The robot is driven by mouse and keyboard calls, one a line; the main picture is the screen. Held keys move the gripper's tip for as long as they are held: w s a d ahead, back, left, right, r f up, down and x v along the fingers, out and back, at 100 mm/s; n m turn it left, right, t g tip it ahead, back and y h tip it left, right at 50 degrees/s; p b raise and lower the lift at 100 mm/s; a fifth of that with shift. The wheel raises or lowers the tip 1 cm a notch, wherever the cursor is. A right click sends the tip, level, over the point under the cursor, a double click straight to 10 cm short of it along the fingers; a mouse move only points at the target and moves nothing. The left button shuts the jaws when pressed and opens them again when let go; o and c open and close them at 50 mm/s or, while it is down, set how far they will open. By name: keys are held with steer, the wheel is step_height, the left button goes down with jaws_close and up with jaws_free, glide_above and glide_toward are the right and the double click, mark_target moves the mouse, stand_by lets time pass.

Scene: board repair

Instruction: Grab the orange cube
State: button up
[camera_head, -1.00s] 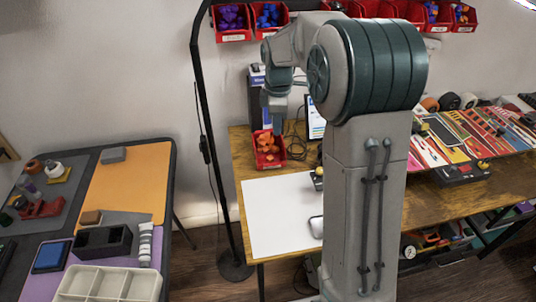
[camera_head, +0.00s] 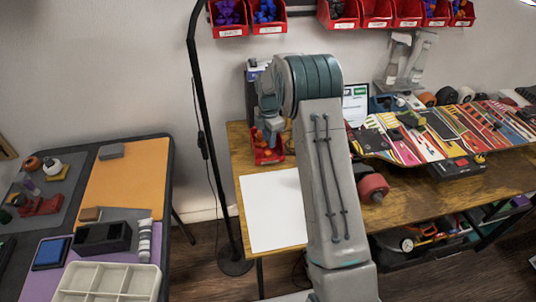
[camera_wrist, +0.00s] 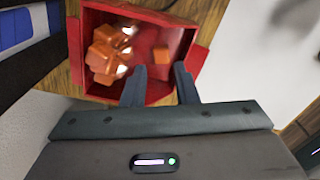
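A red bin (camera_head: 270,158) stands on the wooden desk, partly hidden behind my gripper in the head view. In the wrist view the red bin (camera_wrist: 168,24) holds several orange pieces (camera_wrist: 108,50) heaped at its left. Nothing is seen held. In the head view my gripper (camera_head: 270,135) is small, above the bin.
A white sheet (camera_head: 272,210) lies on the desk in front of the bin. A dark box with a blue label (camera_head: 258,68) stands behind it. Skateboard decks (camera_head: 440,130) and a red wheel (camera_head: 373,187) lie to the right. Red bins (camera_head: 228,30) hang on the wall above.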

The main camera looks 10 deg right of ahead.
mark_target(268, 152)
steer(key=shift+s+a+f+p, duration=0.1)
steer(key=shift+f+p, duration=0.4)
steer(key=shift+f, duration=2.45)
jaws_close()
